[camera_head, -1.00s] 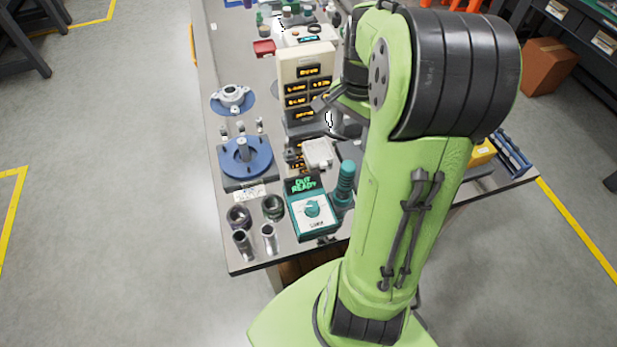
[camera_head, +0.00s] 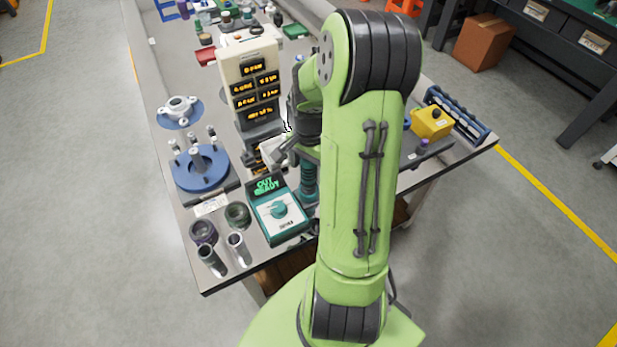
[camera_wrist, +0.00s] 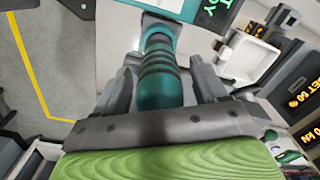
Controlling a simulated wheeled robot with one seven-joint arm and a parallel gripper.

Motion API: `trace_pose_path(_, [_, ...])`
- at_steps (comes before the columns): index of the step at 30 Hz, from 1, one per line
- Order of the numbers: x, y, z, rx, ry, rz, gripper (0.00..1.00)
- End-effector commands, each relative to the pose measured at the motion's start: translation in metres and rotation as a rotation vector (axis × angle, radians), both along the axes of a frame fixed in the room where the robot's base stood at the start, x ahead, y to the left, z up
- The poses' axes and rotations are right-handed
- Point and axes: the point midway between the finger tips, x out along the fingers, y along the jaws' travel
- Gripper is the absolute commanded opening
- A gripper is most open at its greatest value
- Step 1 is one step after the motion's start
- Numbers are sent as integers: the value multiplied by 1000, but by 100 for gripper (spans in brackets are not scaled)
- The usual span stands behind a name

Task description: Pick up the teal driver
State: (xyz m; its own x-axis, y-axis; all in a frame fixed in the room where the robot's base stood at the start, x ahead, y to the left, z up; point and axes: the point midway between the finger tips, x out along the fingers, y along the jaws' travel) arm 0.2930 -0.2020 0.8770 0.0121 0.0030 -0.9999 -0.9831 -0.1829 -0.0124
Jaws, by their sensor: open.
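The teal driver (camera_head: 309,188) stands upright in a teal holder beside the teal box, and its upper part is hidden behind my gripper in the head view. In the wrist view the driver (camera_wrist: 160,78), with dark bands around its grip, lies between the two fingers. My gripper (camera_wrist: 163,85) is open, with one grey finger on each side of the driver and visible room beside it. In the head view my gripper (camera_head: 287,150) is just above the driver and partly hidden by my arm.
A white tray (camera_wrist: 249,57) is close to the right finger in the wrist view. A display tower (camera_head: 252,85) stands behind. A blue round fixture (camera_head: 186,181) and metal cylinders (camera_head: 238,249) stand left.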

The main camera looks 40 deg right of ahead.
Motion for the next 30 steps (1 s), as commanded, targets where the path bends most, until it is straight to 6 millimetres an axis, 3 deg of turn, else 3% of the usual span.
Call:
trace_pose_path(5, [0,0,1,-1,-1,0,70])
trace_pose_path(18, [1,0,2,-2,-2,1,5])
trace_pose_path(25, [1,0,6,-1,-3,1,5])
trace_pose_path(29, [2,0,30,-4,-6,2,5])
trace_pose_path(30, [2,-1,42,-6,-7,2,0])
